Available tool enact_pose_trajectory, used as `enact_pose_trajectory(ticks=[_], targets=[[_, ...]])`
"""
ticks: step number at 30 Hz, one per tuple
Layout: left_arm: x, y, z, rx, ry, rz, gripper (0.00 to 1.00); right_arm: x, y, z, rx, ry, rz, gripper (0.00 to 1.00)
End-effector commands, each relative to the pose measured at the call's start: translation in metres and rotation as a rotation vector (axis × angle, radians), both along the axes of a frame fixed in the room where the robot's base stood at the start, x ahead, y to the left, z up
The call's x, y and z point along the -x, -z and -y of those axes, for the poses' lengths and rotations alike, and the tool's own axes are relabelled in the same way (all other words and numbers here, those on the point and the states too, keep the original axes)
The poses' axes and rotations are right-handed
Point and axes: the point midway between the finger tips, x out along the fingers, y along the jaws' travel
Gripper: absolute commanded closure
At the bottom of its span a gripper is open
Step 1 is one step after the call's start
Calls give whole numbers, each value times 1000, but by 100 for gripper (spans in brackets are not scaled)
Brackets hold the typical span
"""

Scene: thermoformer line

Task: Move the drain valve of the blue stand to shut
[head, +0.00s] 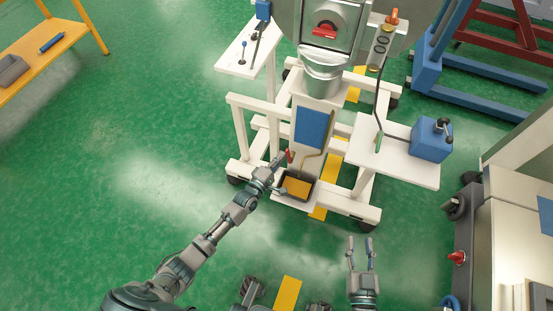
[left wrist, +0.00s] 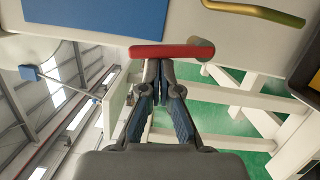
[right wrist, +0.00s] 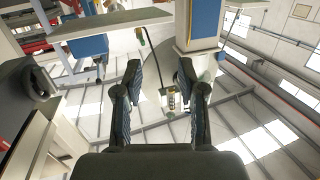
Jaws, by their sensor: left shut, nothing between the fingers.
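The stand is a white column with a blue panel (head: 311,128), in the middle of the head view. The drain valve's red lever (head: 289,156) is low on the column, below and left of the panel. In the left wrist view the red lever (left wrist: 170,51) lies crosswise just beyond the fingertips. A bent brass pipe (head: 319,148) runs down beside it. My left gripper (head: 281,160) is shut and empty, its tips close to the lever; whether they touch it I cannot tell. My right gripper (head: 360,245) is open and empty, low and right of the stand.
A dark tray (head: 312,187) with orange contents sits under the pipe. White frame legs surround the column. A white side table (head: 400,165) with a blue box (head: 431,139) is on the right. A grey machine stands at far right. Green floor is clear on the left.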

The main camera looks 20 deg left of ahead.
Motion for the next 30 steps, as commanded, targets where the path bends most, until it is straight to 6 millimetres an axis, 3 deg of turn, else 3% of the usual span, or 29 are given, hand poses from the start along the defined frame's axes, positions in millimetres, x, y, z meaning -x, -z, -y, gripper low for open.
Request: enact_pose_trajectory(ticks=[12,30], targets=[[0,-4,7,-37,0,1,100,8,25,6,49,3,-171,60],[0,-4,7,-35,0,0,100,8,28,7,53,3,-187,60]])
